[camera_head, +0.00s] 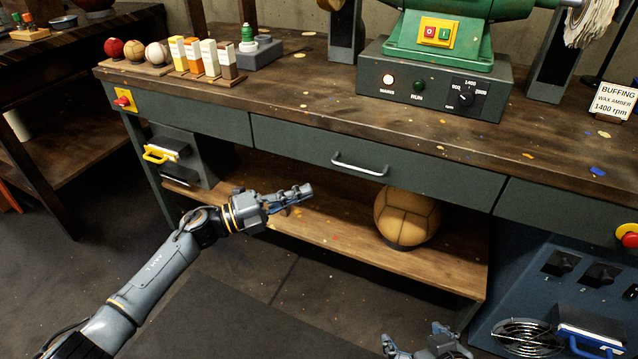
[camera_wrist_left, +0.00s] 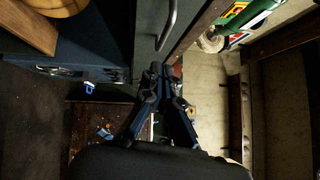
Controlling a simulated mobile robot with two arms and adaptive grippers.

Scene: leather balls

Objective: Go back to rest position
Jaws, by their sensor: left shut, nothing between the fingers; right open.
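My left gripper (camera_head: 290,196) is shut and empty. In the head view it hangs in front of the workbench, at the height of the lower shelf's opening, pointing right. It also shows in the left wrist view (camera_wrist_left: 163,72), with its fingertips together. My right gripper (camera_head: 428,345) shows only in part at the bottom edge of the head view; its fingers are apart, and it holds nothing that I can see. A tan leather ball (camera_head: 407,216) rests on the lower shelf (camera_head: 340,243), to the right of my left gripper and apart from it.
The workbench top (camera_head: 300,95) carries a green buffing machine (camera_head: 450,50), small balls (camera_head: 134,50) and several wax bars (camera_head: 200,57). A drawer handle (camera_head: 360,164) juts out above the shelf. A blue-grey panel unit (camera_head: 540,275) stands at lower right. The floor (camera_head: 250,300) in front is clear.

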